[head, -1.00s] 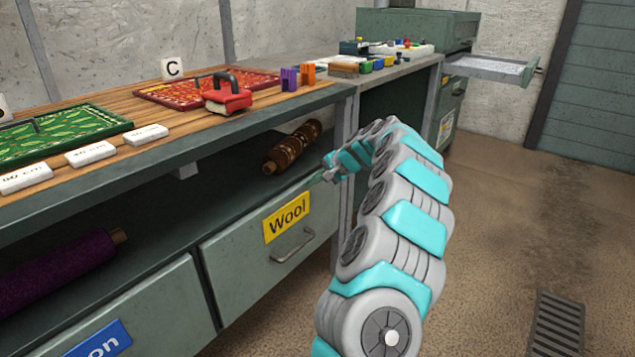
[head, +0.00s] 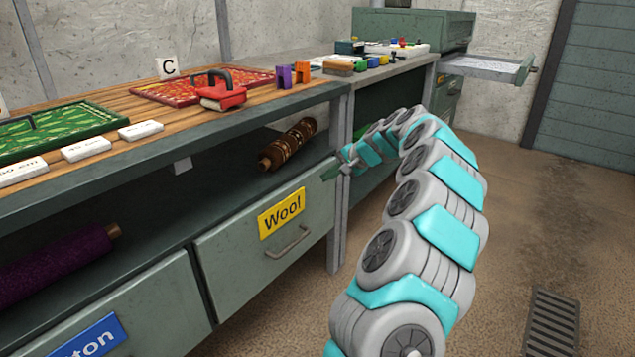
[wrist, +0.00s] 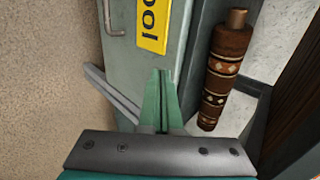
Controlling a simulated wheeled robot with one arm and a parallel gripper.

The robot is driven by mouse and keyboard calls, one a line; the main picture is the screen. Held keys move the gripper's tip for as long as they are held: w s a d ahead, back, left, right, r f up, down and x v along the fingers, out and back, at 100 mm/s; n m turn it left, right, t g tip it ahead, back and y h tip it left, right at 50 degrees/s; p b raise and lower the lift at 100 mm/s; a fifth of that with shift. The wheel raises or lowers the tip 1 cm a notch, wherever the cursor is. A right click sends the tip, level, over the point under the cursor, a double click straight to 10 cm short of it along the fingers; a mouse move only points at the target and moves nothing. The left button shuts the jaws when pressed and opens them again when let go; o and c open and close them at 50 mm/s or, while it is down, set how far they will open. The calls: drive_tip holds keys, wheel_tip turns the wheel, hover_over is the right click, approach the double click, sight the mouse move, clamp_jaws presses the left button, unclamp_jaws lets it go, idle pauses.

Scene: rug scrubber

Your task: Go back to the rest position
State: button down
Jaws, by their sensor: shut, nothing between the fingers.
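My gripper (head: 334,172) is in front of the bench, near the right end of the Wool drawer (head: 268,225) and the bench leg. In the wrist view my gripper (wrist: 162,78) has its two green fingers together, with nothing between them. The Wool drawer is shut and has a yellow label (head: 281,213). A brown patterned rug roll (head: 288,145) lies on the shelf above the drawer. It also shows in the wrist view (wrist: 225,75), to the right of the fingers and apart from them.
A red scrubber (head: 221,93) with a dark handle stands on the wooden bench top by a red patterned rug (head: 165,92). A green rug (head: 60,128) lies at left. An open grey drawer (head: 487,66) juts out at the back right. The floor at right is clear around a drain grate (head: 553,322).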

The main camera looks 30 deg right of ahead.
drive_tip(key=v, duration=0.5)
drive_tip(key=s+a+r+n+g+y, duration=0.1)
drive_tip(key=s+a+r+n, duration=0.1)
drive_tip(key=a, duration=0.7)
drive_tip(key=s+a+r+n+g+y, duration=0.1)
drive_tip(key=s+a+n+g, duration=0.15)
drive_tip(key=a, duration=0.75)
drive_tip(key=s+a+n+g, duration=0.2)
drive_tip(key=s+a+n, duration=0.2)
drive_tip(key=s+a, duration=0.65)
drive_tip(key=s+a+f+n+g+h, duration=0.1)
drive_tip(key=s+a+f+n, duration=0.15)
drive_tip(key=s, duration=0.45)
drive_tip(key=s+a+f+n+g+h, duration=0.1)
drive_tip(key=s+a+f+g+h, duration=0.2)
drive_tip(key=s, duration=0.5)
drive_tip(key=s+d+f, duration=0.1)
drive_tip(key=s+f, duration=0.1)
drive_tip(key=s, duration=0.5)
drive_tip(key=s+d+f+n+h, duration=0.1)
drive_tip(key=s+f, duration=0.2)
drive_tip(key=s, duration=0.5)
drive_tip(key=shift+s+d+f+g+h, duration=0.2)
drive_tip(key=shift+s+f+g+h, duration=0.1)
drive_tip(key=shift+g, duration=0.15)
drive_tip(key=shift+w+d, duration=0.1)
drive_tip(key=shift+d, duration=0.05)
